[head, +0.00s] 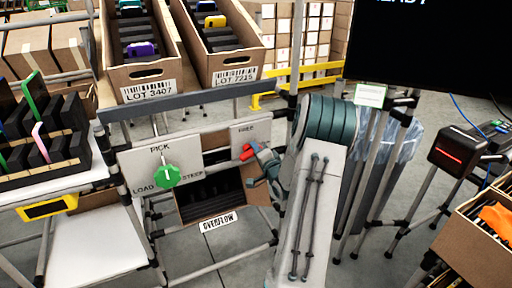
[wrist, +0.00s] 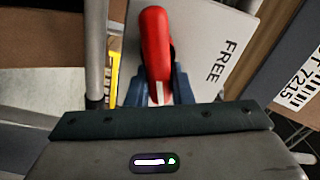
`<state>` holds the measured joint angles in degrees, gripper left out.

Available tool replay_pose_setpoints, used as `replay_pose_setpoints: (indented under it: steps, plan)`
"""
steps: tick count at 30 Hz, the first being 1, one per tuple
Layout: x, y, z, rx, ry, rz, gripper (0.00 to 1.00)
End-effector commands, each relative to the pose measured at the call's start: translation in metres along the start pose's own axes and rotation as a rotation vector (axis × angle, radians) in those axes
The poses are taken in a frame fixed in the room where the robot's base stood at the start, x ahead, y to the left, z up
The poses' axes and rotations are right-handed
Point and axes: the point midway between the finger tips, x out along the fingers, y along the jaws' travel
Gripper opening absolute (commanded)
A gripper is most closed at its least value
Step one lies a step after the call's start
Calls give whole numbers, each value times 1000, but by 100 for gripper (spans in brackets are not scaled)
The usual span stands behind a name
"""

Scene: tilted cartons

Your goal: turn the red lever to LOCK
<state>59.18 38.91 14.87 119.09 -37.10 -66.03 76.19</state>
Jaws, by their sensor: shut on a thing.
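The red lever (head: 249,152) is on the right part of a white panel (head: 139,190), below a label reading FREE. It also fills the upper middle of the wrist view (wrist: 157,50), beside the word FREE on the plate. My gripper (head: 264,158) is at the lever, coming from the right. In the wrist view its blue-grey fingers (wrist: 160,92) stand on both sides of the lever and are shut on it. No LOCK label shows; my gripper and arm cover part of the panel there.
An OVERFLOW box (head: 218,222) sits below. Tilted cartons (head: 140,72) stand behind a grey rail (head: 190,101). A dark screen (head: 430,45) is at upper right.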

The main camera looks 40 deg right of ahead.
Motion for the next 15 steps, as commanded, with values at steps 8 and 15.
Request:
replay_pose_setpoints:
  steps: [8, 15]
  plan:
    - [0, 5, 1, 209, -2, 3, 0]
    - [0, 7, 2, 315, -3, 3, 0]
